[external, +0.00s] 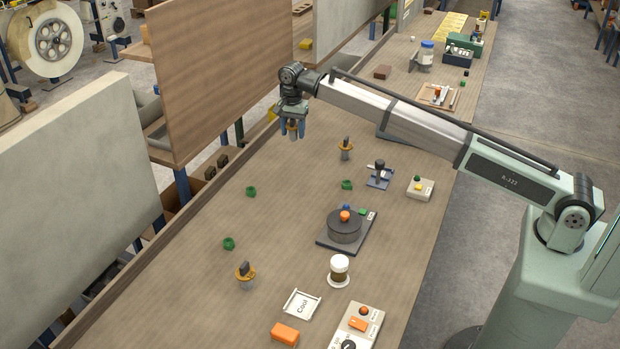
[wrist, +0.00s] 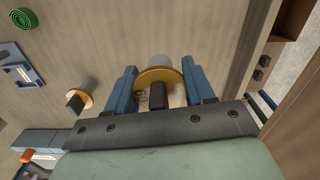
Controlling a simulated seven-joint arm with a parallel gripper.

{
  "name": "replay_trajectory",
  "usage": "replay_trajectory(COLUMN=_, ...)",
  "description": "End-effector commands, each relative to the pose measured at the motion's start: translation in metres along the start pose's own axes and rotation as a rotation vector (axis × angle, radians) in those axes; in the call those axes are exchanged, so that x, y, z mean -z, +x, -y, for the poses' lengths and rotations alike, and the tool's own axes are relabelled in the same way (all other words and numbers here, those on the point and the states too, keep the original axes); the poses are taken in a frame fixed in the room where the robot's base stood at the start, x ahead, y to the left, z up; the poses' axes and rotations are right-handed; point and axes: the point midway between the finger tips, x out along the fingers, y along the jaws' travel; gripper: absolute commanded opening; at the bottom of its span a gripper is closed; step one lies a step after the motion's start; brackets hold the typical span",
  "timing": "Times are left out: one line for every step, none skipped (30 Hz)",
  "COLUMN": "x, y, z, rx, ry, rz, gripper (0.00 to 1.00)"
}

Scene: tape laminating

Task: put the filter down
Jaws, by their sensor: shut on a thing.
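My gripper (external: 292,125) is at the far left part of the bench, pointing down, its blue fingers closed around a filter. The filter (wrist: 160,76) has a yellow-orange flange, a dark grip block and a pale cylinder below. In the wrist view it sits between the two fingers of my gripper (wrist: 161,90). In the external view the fingers partly hide it, and I cannot tell how far its lower end is from the bench. A second, like filter (external: 345,147) stands to the right of my gripper; it also shows in the wrist view (wrist: 78,99). A third (external: 245,273) stands near the front.
The wooden bench (external: 290,205) is clear around my gripper. Green rings (external: 251,191) lie nearer the front. A dark round device with an orange knob (external: 344,228) is mid-bench.

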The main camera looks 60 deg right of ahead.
Motion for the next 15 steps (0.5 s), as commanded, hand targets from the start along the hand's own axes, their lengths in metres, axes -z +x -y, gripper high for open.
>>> replay_trajectory(x=0.000, y=-0.006, z=0.001, rx=0.001, ry=0.000, rz=0.000, gripper=0.22)
replay_trajectory(x=0.000, y=-0.009, z=0.001, rx=0.001, ry=0.000, rz=0.000, gripper=0.22)
replay_trajectory(x=0.000, y=-0.011, z=0.001, rx=0.001, ry=0.000, rz=0.000, gripper=0.22)
replay_trajectory(x=0.000, y=-0.013, z=0.001, rx=0.001, ry=0.000, rz=0.000, gripper=0.22)
replay_trajectory(x=0.000, y=-0.015, z=0.001, rx=0.001, ry=0.000, rz=0.000, gripper=0.22)
replay_trajectory(x=-0.001, y=-0.016, z=0.001, rx=0.001, ry=-0.001, rz=0.000, gripper=0.22)
replay_trajectory(x=-0.003, y=-0.017, z=0.001, rx=0.000, ry=-0.003, rz=0.000, gripper=0.22)
replay_trajectory(x=-0.005, y=-0.018, z=0.001, rx=0.000, ry=-0.006, rz=0.000, gripper=0.22)
replay_trajectory(x=-0.010, y=-0.018, z=0.002, rx=0.000, ry=-0.011, rz=0.000, gripper=0.22)
replay_trajectory(x=-0.015, y=-0.018, z=0.002, rx=0.000, ry=-0.017, rz=0.000, gripper=0.22)
replay_trajectory(x=-0.021, y=-0.018, z=0.003, rx=0.000, ry=-0.024, rz=0.000, gripper=0.22)
replay_trajectory(x=-0.032, y=-0.018, z=0.004, rx=0.000, ry=-0.036, rz=0.000, gripper=0.22)
replay_trajectory(x=-0.041, y=-0.018, z=0.005, rx=0.000, ry=-0.046, rz=0.000, gripper=0.22)
replay_trajectory(x=-0.051, y=-0.018, z=0.006, rx=0.000, ry=-0.057, rz=0.000, gripper=0.22)
replay_trajectory(x=-0.067, y=-0.018, z=0.007, rx=0.000, ry=-0.075, rz=0.000, gripper=0.22)
